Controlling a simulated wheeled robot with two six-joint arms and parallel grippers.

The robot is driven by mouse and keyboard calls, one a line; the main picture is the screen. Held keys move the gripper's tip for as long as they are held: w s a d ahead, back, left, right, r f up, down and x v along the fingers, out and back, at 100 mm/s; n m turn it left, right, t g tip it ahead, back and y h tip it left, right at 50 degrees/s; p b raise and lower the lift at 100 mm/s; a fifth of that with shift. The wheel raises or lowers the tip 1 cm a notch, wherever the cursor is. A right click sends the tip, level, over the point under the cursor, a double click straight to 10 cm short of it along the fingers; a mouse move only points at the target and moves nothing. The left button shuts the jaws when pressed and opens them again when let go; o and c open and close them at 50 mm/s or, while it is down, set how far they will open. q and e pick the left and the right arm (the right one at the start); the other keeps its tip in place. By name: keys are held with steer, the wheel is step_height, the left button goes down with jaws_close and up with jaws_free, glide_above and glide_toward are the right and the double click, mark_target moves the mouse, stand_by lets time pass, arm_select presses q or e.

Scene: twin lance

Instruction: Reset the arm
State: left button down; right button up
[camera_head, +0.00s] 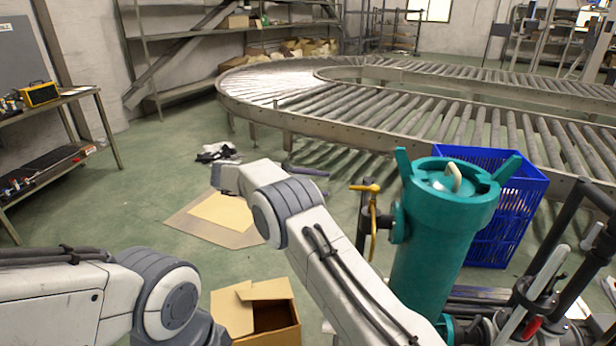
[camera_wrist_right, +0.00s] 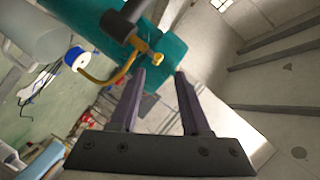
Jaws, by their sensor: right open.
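My right arm reaches up from the bottom middle in the head view. Its gripper (camera_head: 308,171) shows only partly there, its dark fingers pointing right, towards a yellow valve handle (camera_head: 371,205) beside a teal tank (camera_head: 437,235). In the right wrist view the gripper (camera_wrist_right: 160,75) is open, with two dark fingers apart and nothing between them. The yellow handle (camera_wrist_right: 100,78) and teal tank (camera_wrist_right: 168,58) lie beyond the fingertips there; I cannot tell the exact gap. My left arm is at the lower left in the head view; its gripper is out of frame.
An open cardboard box (camera_head: 255,308) and a flat tan sheet (camera_head: 215,218) lie on the floor. A blue crate (camera_head: 487,215) stands behind the tank. A curved roller conveyor (camera_head: 420,110) spans the back. A workbench (camera_head: 60,104) is at left.

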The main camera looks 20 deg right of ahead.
steer(key=w+d+r+n+t+y, duration=0.3)
steer(key=w+r+n+t, duration=0.8)
steer(key=t, duration=0.3)
steer(key=s+a+f+n+y, duration=0.55)
steer(key=f+n+y, duration=0.25)
steer(key=n+y, duration=0.3)
steer(key=s+f+n+g+y, duration=0.1)
steer(key=s+f+n+g, duration=0.25)
steer(key=s, duration=0.75)
steer(key=s+f+n+g, duration=0.3)
steer(key=s+f, duration=0.2)
steer(key=s, duration=0.6)
steer(key=s+f+n+g+y, duration=0.1)
steer(key=s+f+n+g, duration=0.3)
steer(key=s, duration=0.7)
steer(key=s+a+r+n+g, duration=0.1)
steer(key=s+a+r+n, duration=0.15)
steer(key=s+a, duration=0.35)
steer(key=s+a+r+n+g, duration=0.1)
steer(key=s+a+r+n, duration=0.15)
steer(key=s+a, duration=0.4)
step_height(320, 180, up, 14)
steer(key=p, duration=1.4)
steer(key=shift+r+y+p, duration=0.25)
steer(key=shift+y+p, duration=0.05)
